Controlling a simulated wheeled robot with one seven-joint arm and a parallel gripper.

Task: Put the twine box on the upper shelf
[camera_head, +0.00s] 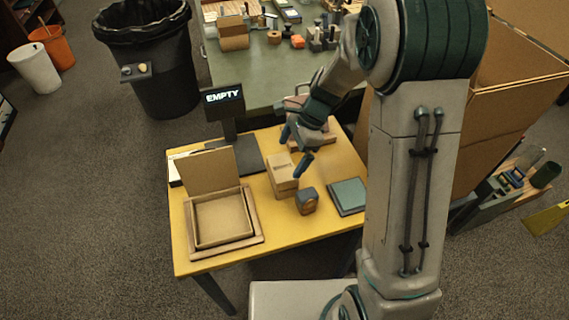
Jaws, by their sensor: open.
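A small tan cardboard box (283,172) with a dark label on top stands on the yellow table (190,245). It may be the twine box, but its label is too small to read. My gripper (296,149) is open, with dark teal fingers, at the far right end of this box. It looks empty, and I cannot tell whether a finger touches the box. An open cardboard box (226,218) with a raised lid sits in a wooden tray at the table's left. I cannot make out for certain which surface is the upper shelf.
A dark block (307,201) and a teal flat pad (348,195) lie near the tan box. A cluttered green bench (270,75) is behind; a black bin (152,65) stands left. Large cardboard (510,90) is right.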

